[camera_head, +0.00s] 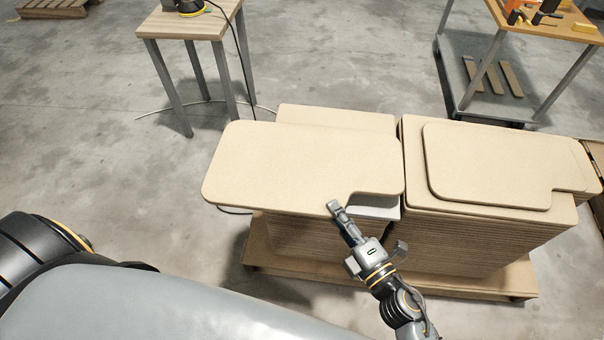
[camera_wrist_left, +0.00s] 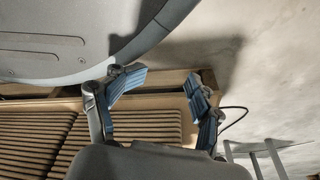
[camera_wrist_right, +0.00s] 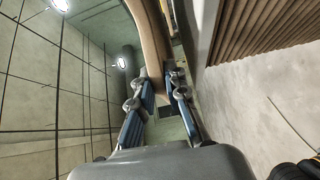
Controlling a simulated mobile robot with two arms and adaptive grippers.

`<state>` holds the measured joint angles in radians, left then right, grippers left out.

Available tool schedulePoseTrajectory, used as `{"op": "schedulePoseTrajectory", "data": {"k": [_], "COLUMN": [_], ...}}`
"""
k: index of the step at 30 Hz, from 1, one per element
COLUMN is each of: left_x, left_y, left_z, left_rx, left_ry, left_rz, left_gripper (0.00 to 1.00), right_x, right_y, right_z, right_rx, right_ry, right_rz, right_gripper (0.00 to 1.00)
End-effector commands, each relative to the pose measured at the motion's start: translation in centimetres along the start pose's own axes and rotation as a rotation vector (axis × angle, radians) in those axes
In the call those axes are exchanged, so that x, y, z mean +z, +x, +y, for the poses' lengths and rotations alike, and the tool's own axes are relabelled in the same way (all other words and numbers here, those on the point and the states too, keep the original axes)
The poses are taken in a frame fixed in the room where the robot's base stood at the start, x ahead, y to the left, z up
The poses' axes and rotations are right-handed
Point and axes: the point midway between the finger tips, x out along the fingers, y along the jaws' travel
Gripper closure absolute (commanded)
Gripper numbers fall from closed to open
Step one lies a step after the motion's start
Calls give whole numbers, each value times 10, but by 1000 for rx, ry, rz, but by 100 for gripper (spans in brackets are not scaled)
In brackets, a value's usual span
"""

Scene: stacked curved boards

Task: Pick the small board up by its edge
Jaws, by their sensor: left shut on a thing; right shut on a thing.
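A pale notched board (camera_head: 285,160) lies over the left stack and overhangs its left side. I cannot tell whether it touches the stack. My right gripper (camera_head: 335,207) is shut on its near edge, left of the notch. The right wrist view shows the board's edge (camera_wrist_right: 155,40) between the fingers (camera_wrist_right: 161,85). A similar notched board (camera_head: 490,160) lies on the right stack. My left gripper (camera_wrist_left: 165,95) shows only in its wrist view. Its fingers stand apart, with no held thing visible between them; the grip is unclear.
The left stack (camera_head: 310,225) and right stack (camera_head: 470,240) stand on a low pallet (camera_head: 440,288). A small table (camera_head: 190,24) is behind left. A wheeled cart (camera_head: 560,25) with tools is behind right. A cable runs near the small table.

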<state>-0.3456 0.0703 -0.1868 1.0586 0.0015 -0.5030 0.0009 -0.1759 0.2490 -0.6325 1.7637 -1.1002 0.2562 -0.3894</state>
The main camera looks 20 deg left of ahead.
Motion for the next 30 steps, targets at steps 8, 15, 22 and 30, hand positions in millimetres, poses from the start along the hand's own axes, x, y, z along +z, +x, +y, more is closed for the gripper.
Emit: {"op": "schedulePoseTrajectory", "data": {"k": [8,15,22,30], "left_x": [32,52,64,76], "left_y": [5,7,9,10], "left_z": [-8,-11,-11,-11], "left_rx": [-12,-14,-14,-13], "left_ry": [7,7,8,12], "left_rz": [-50,-68,-74,-77], "left_gripper": [43,43,43,43], "right_x": [0,0,0,0], "right_y": [1,1,1,1], "right_z": [7,11,14,17], "right_rx": [7,7,7,7], "right_ry": [0,0,0,0], "right_rz": [2,2,2,2], "right_gripper": [100,100,100,100]}}
